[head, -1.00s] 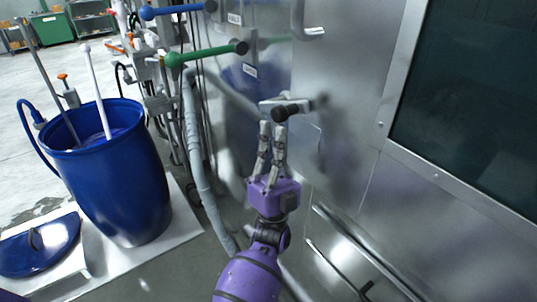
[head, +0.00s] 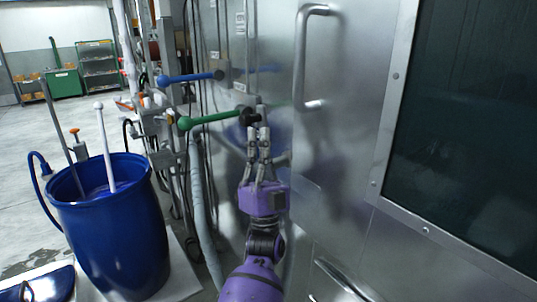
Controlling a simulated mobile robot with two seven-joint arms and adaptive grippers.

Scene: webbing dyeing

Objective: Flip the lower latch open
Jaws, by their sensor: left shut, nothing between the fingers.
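The lower latch has a dark round knob (head: 250,118) and a metal lever. The knob now shows beside the dark end of the green handle, just above my fingertips. A metal piece, seemingly part of the latch, shows at the right of my fingers against the steel door (head: 340,150). My left gripper (head: 258,133) points up with its fingers shut and empty, close under the knob. I cannot tell whether they touch. The fingers hide part of the lever. My right gripper is not in view.
A green handle (head: 208,119) and a blue handle (head: 188,78) stick out to the left of the latch. A steel door handle (head: 300,60) is above right. A blue barrel (head: 112,238) with rods stands at the left, near pipes and hoses.

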